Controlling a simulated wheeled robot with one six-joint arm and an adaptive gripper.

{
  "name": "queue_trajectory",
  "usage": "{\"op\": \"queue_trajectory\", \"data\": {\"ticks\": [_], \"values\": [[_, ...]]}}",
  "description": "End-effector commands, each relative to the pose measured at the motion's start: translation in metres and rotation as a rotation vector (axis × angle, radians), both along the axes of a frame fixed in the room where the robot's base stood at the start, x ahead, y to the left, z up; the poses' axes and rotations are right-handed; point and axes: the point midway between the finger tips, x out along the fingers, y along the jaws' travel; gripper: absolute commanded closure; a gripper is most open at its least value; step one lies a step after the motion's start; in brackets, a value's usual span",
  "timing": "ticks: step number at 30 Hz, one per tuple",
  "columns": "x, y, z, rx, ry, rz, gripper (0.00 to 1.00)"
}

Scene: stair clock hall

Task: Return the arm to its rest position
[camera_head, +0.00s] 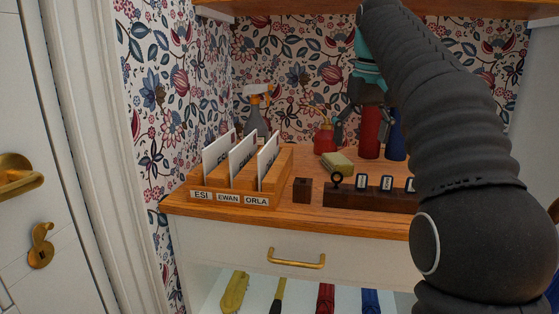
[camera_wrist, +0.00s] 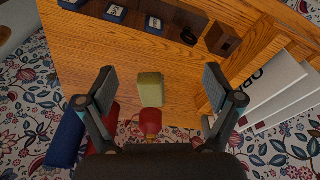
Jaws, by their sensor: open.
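My arm rises along the right side of the head view and reaches over the wooden counter (camera_head: 300,165). My gripper (camera_head: 342,126) hangs above the back of the counter, partly hidden by the arm and close to the bottles in the picture. In the wrist view my gripper (camera_wrist: 160,80) has its two fingers spread wide apart with nothing held between them. Below and between them show a yellow-green sponge (camera_wrist: 150,90) and a red container (camera_wrist: 150,121). The sponge (camera_head: 338,161) lies on the counter, apart from the fingers.
A wooden letter rack (camera_head: 231,197) with labelled slots holds white cards. A small dark block (camera_head: 302,190) and a dark key rack (camera_head: 345,196) stand at the front edge. A spray bottle (camera_head: 256,114), red bottle (camera_head: 370,133) and blue bottle (camera_head: 395,137) stand behind. A shelf (camera_head: 300,7) overhangs.

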Motion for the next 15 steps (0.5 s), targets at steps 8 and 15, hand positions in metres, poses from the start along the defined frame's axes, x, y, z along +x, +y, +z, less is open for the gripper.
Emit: {"op": "queue_trajectory", "data": {"ticks": [8, 15], "values": [[-0.024, 0.002, -0.008, 0.001, -0.035, -0.02, 0.09], [-0.068, 0.004, -0.031, 0.003, -0.096, -0.051, 0.09]]}}
